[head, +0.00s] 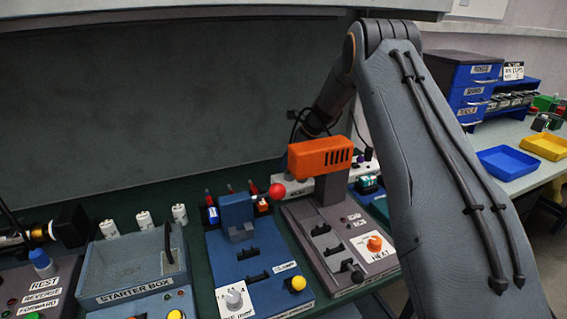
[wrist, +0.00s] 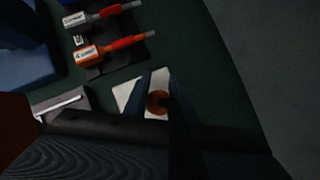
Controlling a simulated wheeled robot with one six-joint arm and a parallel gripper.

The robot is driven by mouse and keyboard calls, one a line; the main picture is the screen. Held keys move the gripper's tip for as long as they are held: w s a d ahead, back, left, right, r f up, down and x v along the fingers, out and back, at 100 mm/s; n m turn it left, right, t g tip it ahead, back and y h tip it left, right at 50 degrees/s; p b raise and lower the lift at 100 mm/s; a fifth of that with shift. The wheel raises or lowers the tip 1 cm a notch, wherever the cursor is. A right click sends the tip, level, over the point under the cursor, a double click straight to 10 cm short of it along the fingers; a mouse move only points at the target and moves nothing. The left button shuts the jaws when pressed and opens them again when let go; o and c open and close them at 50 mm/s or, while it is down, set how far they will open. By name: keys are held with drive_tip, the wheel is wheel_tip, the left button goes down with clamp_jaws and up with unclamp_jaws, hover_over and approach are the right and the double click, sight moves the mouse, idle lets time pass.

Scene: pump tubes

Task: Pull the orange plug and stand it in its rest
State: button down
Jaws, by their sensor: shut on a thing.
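In the wrist view the orange plug (wrist: 157,102) shows as a small round orange end. It sits between the two dark blue fingers of my gripper (wrist: 158,97), which is shut on it. In the head view my gripper and the plug are hidden behind the orange machine head and my arm. I cannot make out the plug's rest with certainty.
A machine with an orange head (head: 320,157) and HEAT dial stands below my forearm. Beside it are a blue clamp machine (head: 238,211) and the starter box (head: 138,265). A white power strip (head: 290,187) lies behind.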

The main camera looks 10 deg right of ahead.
drive_tip(key=shift+f+b, duration=0.5)
drive_tip(key=shift+f, duration=0.55)
drive_tip(key=c, duration=1.4)
unclamp_jaws()
drive_tip(key=shift+b+v, duration=1)
drive_tip(key=shift+v, duration=2.95)
